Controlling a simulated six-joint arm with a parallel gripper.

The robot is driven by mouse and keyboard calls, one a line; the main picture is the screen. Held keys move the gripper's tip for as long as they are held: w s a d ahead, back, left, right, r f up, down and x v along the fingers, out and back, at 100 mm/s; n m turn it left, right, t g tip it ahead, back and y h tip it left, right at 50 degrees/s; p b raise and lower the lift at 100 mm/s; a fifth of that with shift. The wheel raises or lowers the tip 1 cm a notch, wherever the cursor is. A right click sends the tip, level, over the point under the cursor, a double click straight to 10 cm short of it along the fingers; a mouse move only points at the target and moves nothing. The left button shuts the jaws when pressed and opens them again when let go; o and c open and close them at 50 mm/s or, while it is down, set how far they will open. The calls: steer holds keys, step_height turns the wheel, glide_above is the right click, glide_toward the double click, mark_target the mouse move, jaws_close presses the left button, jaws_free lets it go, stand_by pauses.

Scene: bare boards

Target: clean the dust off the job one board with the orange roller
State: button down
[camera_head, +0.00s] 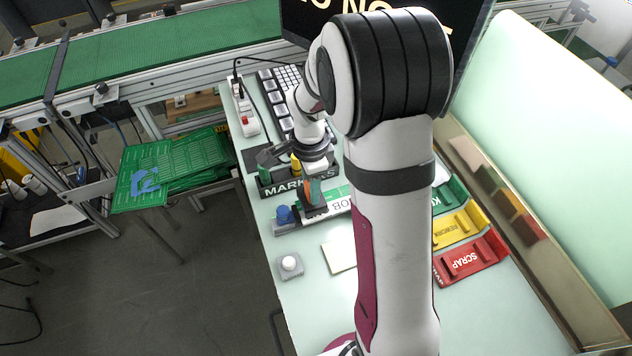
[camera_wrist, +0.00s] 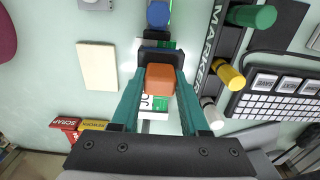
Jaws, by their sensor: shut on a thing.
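My gripper (camera_head: 313,188) is shut on the orange handle (camera_wrist: 160,79) of a roller. Its teal fingers are on either side of the handle in the wrist view. A dark block (camera_wrist: 155,54) shows just beyond the handle; I cannot tell whether it is the roller's head or a stand. A green board (camera_wrist: 152,102) with a white label reading "JO" lies partly hidden under the gripper. In the head view the "JOB" label (camera_head: 341,205) is partly covered by my arm. Dust on the board cannot be made out. A blue-knobbed tool (camera_head: 284,214) stands left of the gripper.
A marker holder (camera_head: 300,186) stands close behind the gripper, with green, yellow and white markers. A cream pad (camera_head: 338,257) and a button box (camera_head: 290,266) lie nearer. Yellow (camera_head: 458,227) and red (camera_head: 470,257) bins are at right. The front tabletop is clear.

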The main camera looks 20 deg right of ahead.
steer(key=shift+a, duration=0.1)
stand_by(0.3)
step_height(320, 180, up, 7)
stand_by(0.4)
